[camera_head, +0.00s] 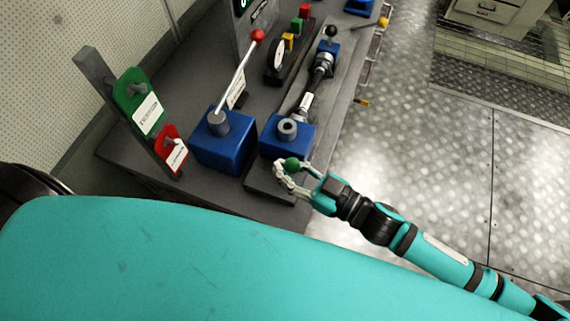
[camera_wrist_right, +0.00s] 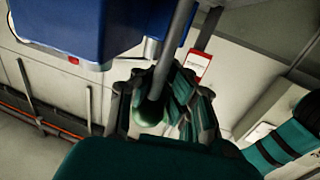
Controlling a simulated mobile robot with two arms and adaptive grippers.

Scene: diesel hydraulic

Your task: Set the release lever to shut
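A green ball knob (camera_head: 291,163) shows at the near right end of the dark bench, in front of a blue block (camera_head: 300,125) with a grey round socket. In the right wrist view a straight grey rod (camera_wrist_right: 178,42) runs down to this green knob (camera_wrist_right: 150,115). My right gripper (camera_head: 290,165) has its fingers curled around the knob, one on each side, and appears to be closed on it. The fingers also flank the rod in the right wrist view (camera_wrist_right: 160,105). No readable label confirms this as the release lever. My left gripper is not in view.
A red-knobbed lever (camera_head: 240,70) rises from another blue block (camera_head: 222,145) to the left. Green (camera_head: 138,100) and red (camera_head: 170,148) tagged plates stand at the bench's left. A black linkage (camera_head: 318,75) lies behind the socket block. Metal floor (camera_head: 420,130) is clear to the right.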

